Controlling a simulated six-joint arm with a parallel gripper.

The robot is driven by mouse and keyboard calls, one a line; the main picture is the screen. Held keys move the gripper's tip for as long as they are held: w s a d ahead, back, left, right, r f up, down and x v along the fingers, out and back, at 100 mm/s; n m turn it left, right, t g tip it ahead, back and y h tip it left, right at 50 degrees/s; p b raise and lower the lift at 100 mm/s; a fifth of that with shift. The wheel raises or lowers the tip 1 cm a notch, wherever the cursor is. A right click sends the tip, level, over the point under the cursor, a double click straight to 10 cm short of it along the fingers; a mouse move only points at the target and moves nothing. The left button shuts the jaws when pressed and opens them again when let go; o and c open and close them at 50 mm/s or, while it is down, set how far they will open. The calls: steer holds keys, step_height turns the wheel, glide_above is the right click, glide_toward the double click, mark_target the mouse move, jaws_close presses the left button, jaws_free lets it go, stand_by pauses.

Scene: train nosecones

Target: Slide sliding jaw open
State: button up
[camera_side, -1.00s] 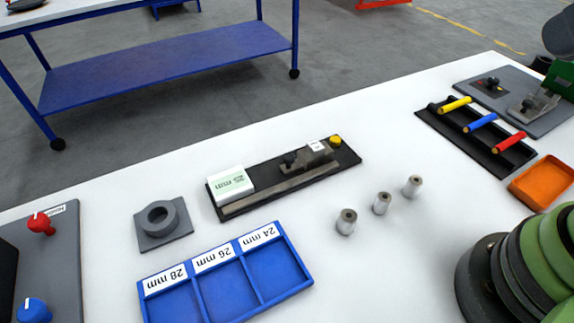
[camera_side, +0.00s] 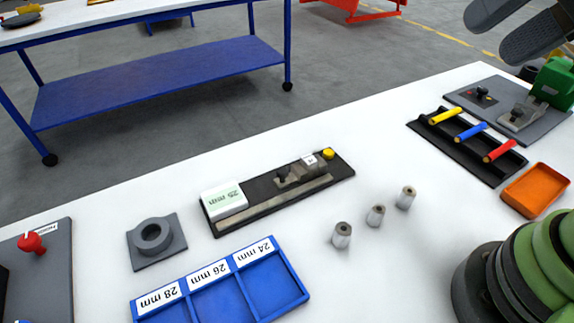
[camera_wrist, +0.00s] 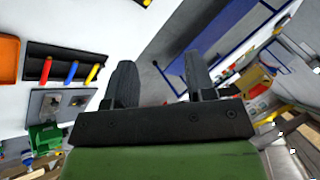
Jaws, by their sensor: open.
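The measuring fixture is a long black base with a grey rail (camera_side: 275,203) in the middle of the white table in the side view. The sliding jaw (camera_side: 300,174) is a grey block with a black knob on the rail's right part, beside a small white label and a yellow button (camera_side: 328,153). A white display (camera_side: 224,199) showing a mm reading sits at the left end. My gripper (camera_side: 492,36) is at the top right, raised, far from the jaw. In the wrist view its two dark fingers (camera_wrist: 160,75) are apart and empty. The fixture is not visible there.
Three metal cylinders (camera_side: 376,215) stand right of the fixture. A blue three-bin tray (camera_side: 220,285) and a grey ring block (camera_side: 154,241) lie in front and left. A black rack with yellow, blue and red rods (camera_side: 471,132), an orange tray (camera_side: 535,190) and a grey clamp plate (camera_side: 500,97) are at right.

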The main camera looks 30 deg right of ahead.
steer(key=w+a+f+m+g, duration=0.1)
steer(key=w+a+f+m, duration=0.1)
steer(key=w+m, duration=0.3)
steer(key=m+g+y, duration=0.2)
steer(key=m+g, duration=0.1)
steer(key=m, duration=0.7)
glide_above(283, 170)
steer(key=s+d, duration=0.2)
steer(key=d, duration=0.2)
step_height(283, 170, down, 17)
steer(key=shift+m, duration=0.3)
steer(key=x, duration=1)
steer(key=shift+d, duration=0.15)
